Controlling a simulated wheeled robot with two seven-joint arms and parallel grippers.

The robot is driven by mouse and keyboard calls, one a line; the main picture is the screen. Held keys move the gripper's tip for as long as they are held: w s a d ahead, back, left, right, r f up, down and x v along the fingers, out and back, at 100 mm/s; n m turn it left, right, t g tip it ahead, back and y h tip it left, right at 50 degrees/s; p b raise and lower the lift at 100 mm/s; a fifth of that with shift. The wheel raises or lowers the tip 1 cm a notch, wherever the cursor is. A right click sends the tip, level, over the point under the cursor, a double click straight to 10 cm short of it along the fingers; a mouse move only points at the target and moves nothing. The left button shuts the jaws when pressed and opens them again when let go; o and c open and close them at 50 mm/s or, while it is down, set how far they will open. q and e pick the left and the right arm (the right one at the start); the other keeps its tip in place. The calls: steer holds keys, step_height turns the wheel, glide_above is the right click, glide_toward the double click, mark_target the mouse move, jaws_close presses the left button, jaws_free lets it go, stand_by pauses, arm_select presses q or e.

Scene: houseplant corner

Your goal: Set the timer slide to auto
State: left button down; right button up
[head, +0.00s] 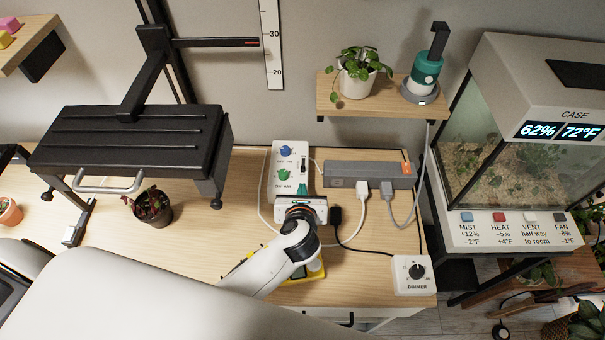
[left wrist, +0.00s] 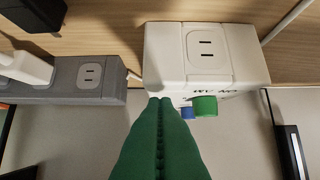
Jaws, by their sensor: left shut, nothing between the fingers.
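The timer (head: 279,165) is a white box on the wooden table, with a blue knob (head: 286,151) above a green knob (head: 284,175). A dark upright slot on its right side (head: 304,163) looks like the slide; I cannot read its setting. My left gripper (head: 304,187) is shut and empty at the timer's lower right part, below the slot. In the left wrist view its green fingers (left wrist: 160,102) reach the edge of the timer (left wrist: 165,62), beside the green knob (left wrist: 205,106) and the blue knob (left wrist: 187,113). The slide is hidden there. I cannot tell whether the fingers touch. My right gripper is not in view.
A grey power strip (head: 340,174) with plugs and cords lies right of the timer. A dimmer (head: 416,275) sits at the table's front right corner. Bare table lies between plant and timer.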

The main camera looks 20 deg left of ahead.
mark_target(303, 170)
arm_select(q)
steer(key=w, duration=0.1)
steer(key=w+a, duration=0.1)
steer(key=w, duration=0.1)
steer(key=shift+w+p, duration=0.25)
steer(key=shift+p, duration=0.15)
steer(key=shift+w+a+f, duration=0.15)
steer(key=shift+w+f, duration=0.05)
steer(key=shift+w, duration=0.25)
steer(key=shift+r, duration=0.1)
